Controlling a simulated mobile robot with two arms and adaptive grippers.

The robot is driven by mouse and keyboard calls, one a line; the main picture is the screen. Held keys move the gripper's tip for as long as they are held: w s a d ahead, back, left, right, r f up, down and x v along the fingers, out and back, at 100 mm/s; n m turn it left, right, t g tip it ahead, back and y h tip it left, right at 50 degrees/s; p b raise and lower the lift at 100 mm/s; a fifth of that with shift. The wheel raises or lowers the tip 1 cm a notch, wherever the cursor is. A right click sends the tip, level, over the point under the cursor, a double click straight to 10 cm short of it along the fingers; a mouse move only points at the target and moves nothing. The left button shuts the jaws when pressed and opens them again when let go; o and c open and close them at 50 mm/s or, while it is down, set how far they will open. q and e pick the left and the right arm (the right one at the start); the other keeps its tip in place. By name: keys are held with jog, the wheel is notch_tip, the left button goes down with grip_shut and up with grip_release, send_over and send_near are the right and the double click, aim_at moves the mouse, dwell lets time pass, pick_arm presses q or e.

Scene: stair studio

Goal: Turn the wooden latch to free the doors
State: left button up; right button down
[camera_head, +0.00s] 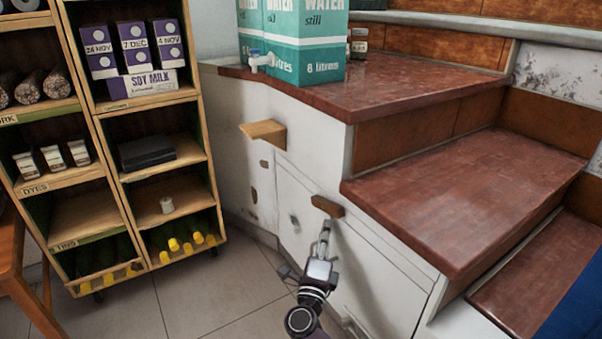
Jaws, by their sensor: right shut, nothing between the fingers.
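A dark brown wooden latch (328,206) sits on the white front under the stairs, near the upper edge of the doors. It looks roughly level, tilted slightly down to the right. The white doors (375,265) lie flat in the front and look closed. My right gripper (325,226) is shut and empty, with its fingertips just below the latch; I cannot tell whether they touch it. The gripper hides part of the door behind it. My left gripper is not in view.
A light wooden ledge (264,132) juts from the white wall left of the latch. Reddish-brown steps (465,190) overhang the doors at the right. A shelf unit (203,110) with goods stands at the left. The tiled floor (215,290) between is clear.

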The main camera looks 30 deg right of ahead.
jog(key=s+a+r+n+g+y+p, duration=0.1)
jog(key=s+a+p, duration=0.2)
jog(key=s+p, duration=0.3)
jog(key=s+a+r+n+y+p, duration=0.1)
jog(key=s+a+n+p, duration=0.15)
jog(key=s+p, duration=0.4)
jog(key=a+r+n+t+y, duration=0.1)
jog(key=a+r+n+t, duration=0.3)
jog(key=r, duration=0.7)
jog(key=a+r+n+t+y+b, duration=0.1)
jog(key=a+r+n+t, duration=0.3)
jog(key=r, duration=0.7)
jog(key=shift+a+r+n+t+y, duration=0.25)
jog(key=shift+n+t+y, duration=0.25)
jog(key=shift+y, duration=0.3)
